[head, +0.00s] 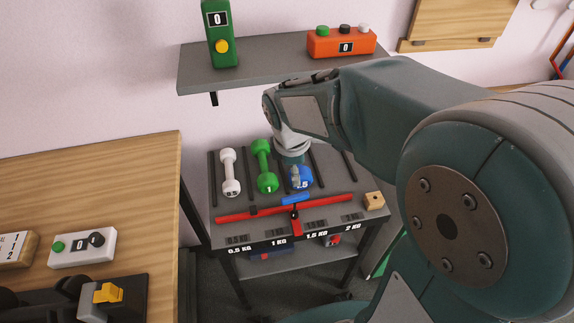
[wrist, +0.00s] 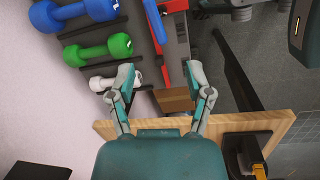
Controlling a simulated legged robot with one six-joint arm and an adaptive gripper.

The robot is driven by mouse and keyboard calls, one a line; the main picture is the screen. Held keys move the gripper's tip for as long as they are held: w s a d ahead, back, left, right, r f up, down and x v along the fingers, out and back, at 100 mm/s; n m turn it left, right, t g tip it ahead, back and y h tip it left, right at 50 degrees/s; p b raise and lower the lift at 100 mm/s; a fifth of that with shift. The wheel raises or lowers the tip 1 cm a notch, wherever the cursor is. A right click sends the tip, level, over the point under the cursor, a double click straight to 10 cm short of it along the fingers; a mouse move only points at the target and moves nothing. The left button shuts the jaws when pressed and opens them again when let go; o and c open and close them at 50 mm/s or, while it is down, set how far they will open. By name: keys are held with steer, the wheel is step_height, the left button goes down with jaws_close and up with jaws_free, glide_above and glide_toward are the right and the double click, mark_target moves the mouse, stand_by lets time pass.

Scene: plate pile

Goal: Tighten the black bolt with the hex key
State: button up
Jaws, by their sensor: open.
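My gripper (wrist: 161,80) is open and empty, its two fingers spread apart in the wrist view. A red bar (head: 250,212) runs along the rack's front edge and partly shows in the wrist view (wrist: 176,40). A short blue piece (head: 295,198) lies by the middle of the bar. A small dark spot (head: 294,214) sits at the bar's middle; I cannot tell if it is the black bolt. No hex key can be made out for certain.
White (head: 229,173), green (head: 265,167) and blue (head: 300,178) dumbbells lie on the rack. A wooden block (head: 374,200) sits at its right corner. A grey shelf (head: 275,67) hangs above with green and orange boxes. A wooden bench (head: 90,185) stands at left.

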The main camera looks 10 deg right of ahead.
mark_target(294, 196)
steer(key=f+n, duration=0.1)
steer(key=w+f+n, duration=0.1)
steer(key=w+f+n+g, duration=0.1)
steer(key=f, duration=0.1)
steer(key=shift+w+a+f+h, duration=0.1)
steer(key=shift+w+a+h, duration=0.05)
steer(key=shift+a+h, duration=0.2)
steer(key=f, duration=0.3)
steer(key=d+f, duration=0.1)
steer(key=f, duration=0.6)
steer(key=shift+d+f, duration=0.2)
steer(key=shift+d, duration=0.05)
jaws_close()
